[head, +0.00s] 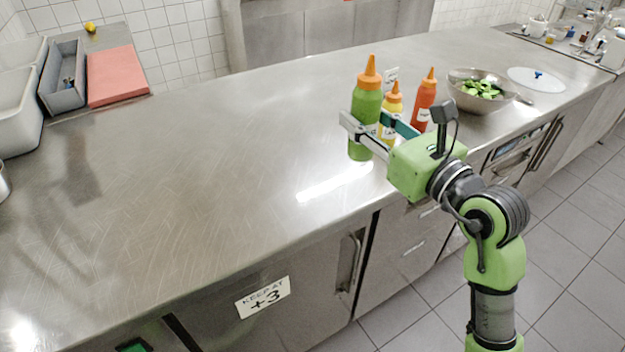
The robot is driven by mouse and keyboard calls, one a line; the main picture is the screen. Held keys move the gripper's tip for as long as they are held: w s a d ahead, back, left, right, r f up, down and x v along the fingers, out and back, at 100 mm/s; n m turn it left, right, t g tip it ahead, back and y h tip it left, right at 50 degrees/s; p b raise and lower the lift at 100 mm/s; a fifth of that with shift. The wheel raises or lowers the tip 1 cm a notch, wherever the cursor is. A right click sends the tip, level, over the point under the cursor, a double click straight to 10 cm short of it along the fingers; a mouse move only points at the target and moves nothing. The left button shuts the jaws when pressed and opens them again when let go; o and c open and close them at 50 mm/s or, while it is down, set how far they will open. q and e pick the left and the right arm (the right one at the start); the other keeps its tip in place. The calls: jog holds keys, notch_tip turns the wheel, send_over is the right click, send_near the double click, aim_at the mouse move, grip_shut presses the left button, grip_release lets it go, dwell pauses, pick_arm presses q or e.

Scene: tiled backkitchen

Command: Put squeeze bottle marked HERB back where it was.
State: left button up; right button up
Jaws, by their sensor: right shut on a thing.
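A green squeeze bottle with an orange nozzle cap (368,102) is upright near the front edge of the steel counter. My right gripper (368,130) is shut around its lower body. The bottle's label is mostly hidden by the gripper, so I cannot read HERB on it. I cannot tell whether its base touches the counter. A yellow squeeze bottle (393,102) stands just right of it, partly hidden by my gripper. A red squeeze bottle (424,103) stands further right. A small white card (391,75) shows behind the bottles. My left gripper is not in view.
A metal bowl of green pieces (455,92) and a white round board (536,80) are to the right. A red board (112,75) and a grey bin (66,75) sit at the far left. The counter's middle (200,170) is clear.

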jog(key=shift+w+a+f, duration=0.15)
jog(key=shift+a+f, duration=0.05)
jog(key=shift+a, duration=0.05)
jog(key=w+a+f, duration=0.1)
jog(key=w+f, duration=0.3)
jog(key=w+a+f, duration=0.1)
jog(key=w+f, duration=0.3)
jog(key=w+a+f, duration=0.1)
jog(key=w+f, duration=0.4)
jog(key=shift+w+a+b, duration=0.1)
jog(key=shift+a+b, duration=0.3)
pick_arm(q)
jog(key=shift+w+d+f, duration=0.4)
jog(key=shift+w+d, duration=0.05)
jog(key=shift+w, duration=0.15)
